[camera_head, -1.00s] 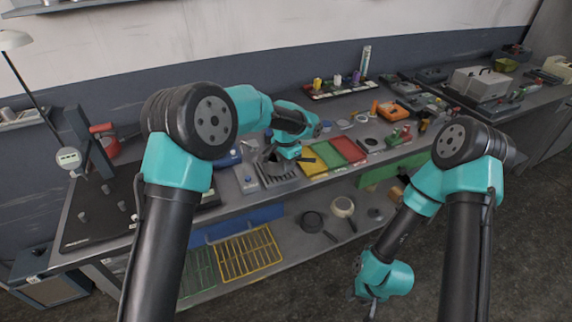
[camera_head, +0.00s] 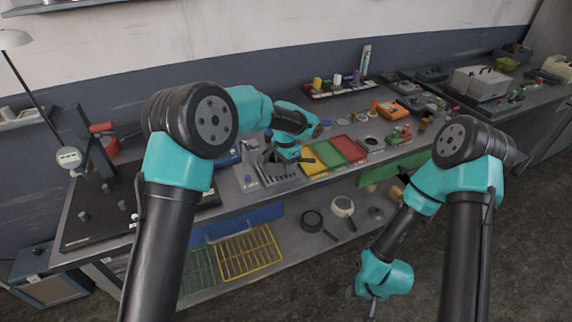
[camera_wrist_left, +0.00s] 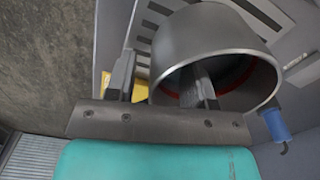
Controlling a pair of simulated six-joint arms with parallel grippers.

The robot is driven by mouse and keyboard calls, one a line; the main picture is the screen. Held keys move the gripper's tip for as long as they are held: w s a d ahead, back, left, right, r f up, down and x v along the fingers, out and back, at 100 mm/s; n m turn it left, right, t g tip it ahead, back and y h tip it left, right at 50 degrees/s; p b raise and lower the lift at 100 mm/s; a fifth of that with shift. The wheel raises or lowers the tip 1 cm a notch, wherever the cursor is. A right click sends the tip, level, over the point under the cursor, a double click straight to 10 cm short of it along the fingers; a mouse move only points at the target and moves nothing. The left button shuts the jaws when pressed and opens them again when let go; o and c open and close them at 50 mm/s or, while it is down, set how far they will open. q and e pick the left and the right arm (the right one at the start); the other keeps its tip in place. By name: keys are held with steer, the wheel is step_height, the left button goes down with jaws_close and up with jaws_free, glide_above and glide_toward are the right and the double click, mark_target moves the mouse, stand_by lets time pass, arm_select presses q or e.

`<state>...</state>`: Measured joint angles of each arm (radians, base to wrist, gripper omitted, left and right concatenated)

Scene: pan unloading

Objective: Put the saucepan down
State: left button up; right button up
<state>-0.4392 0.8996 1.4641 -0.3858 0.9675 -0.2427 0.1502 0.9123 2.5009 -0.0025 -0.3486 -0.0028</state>
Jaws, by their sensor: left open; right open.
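A grey metal saucepan (camera_wrist_left: 215,35) with a dark reddish inside fills the upper middle of the left wrist view, its open mouth tilted toward the camera. My left gripper (camera_head: 288,164) is open over the bench, by a slotted grey rack (camera_head: 278,174). In the left wrist view one finger is outside the saucepan's wall and the other reaches in front of its mouth. I cannot tell whether either finger touches it. In the head view the saucepan is hard to make out beside the gripper. My right gripper (camera_head: 372,296) is open and empty, low in front of the bench.
Yellow (camera_head: 313,163), green and red trays lie right of the left gripper. On the lower shelf are a dark pan (camera_head: 311,221), a cream pan (camera_head: 342,206) and a yellow wire rack (camera_head: 250,253). A blue-handled thing (camera_wrist_left: 276,124) is beside the saucepan.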

arm_select(q)
step_height(320, 180, up, 12)
steer(key=shift+r, duration=0.15)
stand_by(0.4)
